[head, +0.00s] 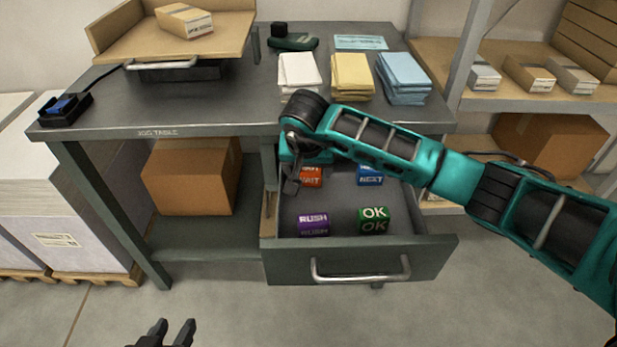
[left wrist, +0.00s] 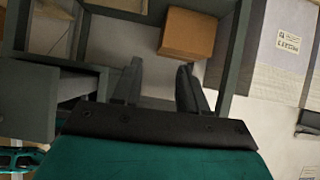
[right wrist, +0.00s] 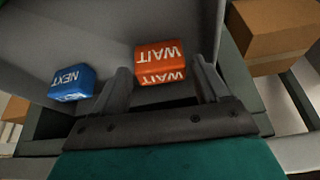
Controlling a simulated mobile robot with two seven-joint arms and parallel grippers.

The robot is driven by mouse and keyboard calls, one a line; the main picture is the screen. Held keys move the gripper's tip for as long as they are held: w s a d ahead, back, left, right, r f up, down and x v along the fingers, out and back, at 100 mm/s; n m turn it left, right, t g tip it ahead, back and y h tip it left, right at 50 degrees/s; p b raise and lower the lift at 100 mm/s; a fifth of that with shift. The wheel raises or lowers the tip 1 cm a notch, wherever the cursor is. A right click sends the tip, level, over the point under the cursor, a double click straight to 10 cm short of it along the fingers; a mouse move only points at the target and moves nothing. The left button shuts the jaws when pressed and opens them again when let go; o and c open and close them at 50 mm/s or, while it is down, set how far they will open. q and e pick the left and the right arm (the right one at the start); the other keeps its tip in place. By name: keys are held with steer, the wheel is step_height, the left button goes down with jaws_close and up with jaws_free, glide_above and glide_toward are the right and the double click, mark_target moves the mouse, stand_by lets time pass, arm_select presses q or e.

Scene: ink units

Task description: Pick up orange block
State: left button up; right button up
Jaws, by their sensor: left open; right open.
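The orange block (head: 311,177), marked WAIT, lies in the open drawer (head: 430,262) toward its back left. In the head view my right gripper (head: 291,180) is at the drawer's back left and hides part of the block. In the right wrist view the orange block (right wrist: 160,62) sits just beyond and between the fingertips of my open right gripper (right wrist: 163,85), which are apart from each other. My left gripper (head: 178,333) is open and empty at the bottom of the head view. It also shows open in the left wrist view (left wrist: 160,75).
The drawer also holds a blue NEXT block (head: 370,176), a purple RUSH block (head: 313,224) and a green OK block (head: 373,220). The table top (head: 215,115) overhangs the drawer's back. A cardboard box (head: 190,175) stands on the lower shelf to the left.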

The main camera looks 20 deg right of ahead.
steer(key=shift+x, duration=1.25)
steer(key=c, duration=0.7)
steer(key=shift+r, duration=0.1)
steer(key=shift+c, duration=0.2)
steer(key=shift+s+r, duration=0.1)
